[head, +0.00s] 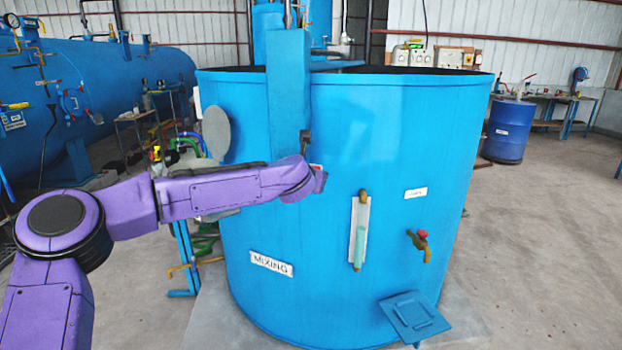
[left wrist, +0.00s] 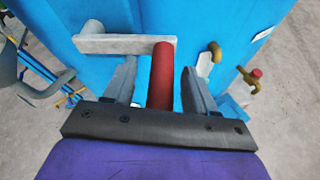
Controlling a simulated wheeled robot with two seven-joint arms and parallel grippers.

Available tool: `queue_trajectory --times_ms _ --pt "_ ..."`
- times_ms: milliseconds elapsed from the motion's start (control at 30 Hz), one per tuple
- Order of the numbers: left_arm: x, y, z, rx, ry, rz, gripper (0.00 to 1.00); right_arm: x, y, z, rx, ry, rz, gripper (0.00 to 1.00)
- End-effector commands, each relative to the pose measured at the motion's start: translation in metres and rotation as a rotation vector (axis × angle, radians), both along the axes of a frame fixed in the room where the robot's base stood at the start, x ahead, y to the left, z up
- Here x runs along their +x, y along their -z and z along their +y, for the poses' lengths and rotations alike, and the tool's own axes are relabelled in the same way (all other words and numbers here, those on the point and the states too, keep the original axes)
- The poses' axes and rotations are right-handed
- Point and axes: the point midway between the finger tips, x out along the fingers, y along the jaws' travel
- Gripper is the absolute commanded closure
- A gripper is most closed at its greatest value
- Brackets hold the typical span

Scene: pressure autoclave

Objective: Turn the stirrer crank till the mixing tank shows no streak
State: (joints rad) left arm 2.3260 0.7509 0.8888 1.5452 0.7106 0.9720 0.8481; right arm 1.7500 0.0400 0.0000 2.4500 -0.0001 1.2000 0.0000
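The blue mixing tank (head: 330,290) stands upright, with a white MIXING label on its front. The stirrer crank has a grey arm (left wrist: 125,45) and a red handle (left wrist: 161,75), seen in the left wrist view. My left gripper (left wrist: 158,70) is open, with the red handle between its fingers and a gap on both sides. In the head view my left forearm reaches across the tank front, and its wrist hides most of the crank. A sight glass (head: 360,246) on the tank front is teal in its lower part. The tank's contents are hidden by its rim. My right gripper is not in view.
A brass tap with a red knob (head: 421,241) sticks out of the tank's right front. A blue pedal-like plate (head: 414,318) juts out low at the front. A large horizontal blue vessel (head: 90,90) is at the left. A blue drum (head: 508,130) stands behind right. The floor at right is clear.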

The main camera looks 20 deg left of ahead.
Motion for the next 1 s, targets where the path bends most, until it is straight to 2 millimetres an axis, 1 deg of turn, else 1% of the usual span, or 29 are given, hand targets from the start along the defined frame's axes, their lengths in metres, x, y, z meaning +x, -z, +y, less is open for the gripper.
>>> queue_trajectory --times_ms 167,267,367,600,700,833,1000 --pt "0.000 0.002 0.000 -0.001 0.000 0.003 0.44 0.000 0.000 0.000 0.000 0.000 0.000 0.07" --pt "-0.004 0.001 -0.001 -0.001 0.000 0.003 0.44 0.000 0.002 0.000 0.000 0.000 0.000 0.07" --pt "-0.018 -0.004 -0.005 -0.002 0.001 0.000 0.44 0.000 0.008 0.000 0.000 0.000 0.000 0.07" --pt "-0.070 -0.025 -0.016 -0.001 0.001 -0.001 0.44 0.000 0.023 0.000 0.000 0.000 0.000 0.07" --pt "-0.085 -0.033 -0.019 -0.001 0.001 -0.001 0.44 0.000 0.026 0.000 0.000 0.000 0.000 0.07" --pt "-0.095 -0.037 -0.021 0.000 0.000 0.001 0.44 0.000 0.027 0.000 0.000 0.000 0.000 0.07" --pt "-0.096 -0.038 -0.021 0.000 -0.001 0.003 0.44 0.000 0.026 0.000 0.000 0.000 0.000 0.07"
